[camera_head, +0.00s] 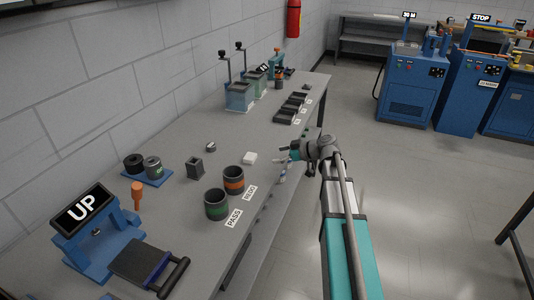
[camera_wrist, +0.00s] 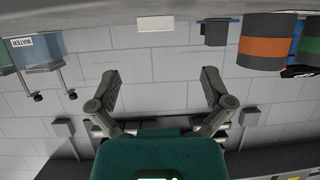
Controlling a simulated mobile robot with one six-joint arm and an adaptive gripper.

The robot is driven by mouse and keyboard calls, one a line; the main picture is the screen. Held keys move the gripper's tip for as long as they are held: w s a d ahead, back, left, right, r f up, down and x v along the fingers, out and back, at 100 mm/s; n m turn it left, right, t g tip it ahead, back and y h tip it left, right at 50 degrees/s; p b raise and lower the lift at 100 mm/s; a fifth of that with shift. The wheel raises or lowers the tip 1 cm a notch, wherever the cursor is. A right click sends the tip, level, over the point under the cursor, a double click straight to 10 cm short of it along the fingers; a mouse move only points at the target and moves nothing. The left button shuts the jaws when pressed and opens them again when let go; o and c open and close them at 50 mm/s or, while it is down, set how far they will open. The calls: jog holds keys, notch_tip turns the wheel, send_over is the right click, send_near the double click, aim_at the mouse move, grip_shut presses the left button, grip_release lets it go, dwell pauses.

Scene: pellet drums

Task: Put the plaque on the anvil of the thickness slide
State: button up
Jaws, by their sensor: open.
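A small white block (camera_head: 250,158), which looks like the plaque, lies flat on the grey bench behind the cups. It also shows at the top of the wrist view (camera_wrist: 155,23), ahead of my fingers and between them sideways. My gripper (camera_head: 287,154) is open and empty near the bench's front edge, to the right of the block and apart from it. Its two spread fingers (camera_wrist: 160,88) show in the wrist view. A blue unit with an "UP" screen (camera_head: 83,208) stands at the near left; it may be the thickness slide. Its anvil cannot be told clearly.
An orange-banded REDO cup (camera_head: 233,180) and a green-banded PASS cup (camera_head: 216,204) stand near the block. A dark square post (camera_head: 195,168), a grey disc (camera_head: 210,147) and an orange-handled tool (camera_head: 137,195) are farther left. Black trays (camera_head: 285,117) and water baths (camera_head: 240,95) stand farther back.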

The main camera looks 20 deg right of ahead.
jog(key=shift+p+v, duration=0.6)
jog(key=shift+v, duration=1.6)
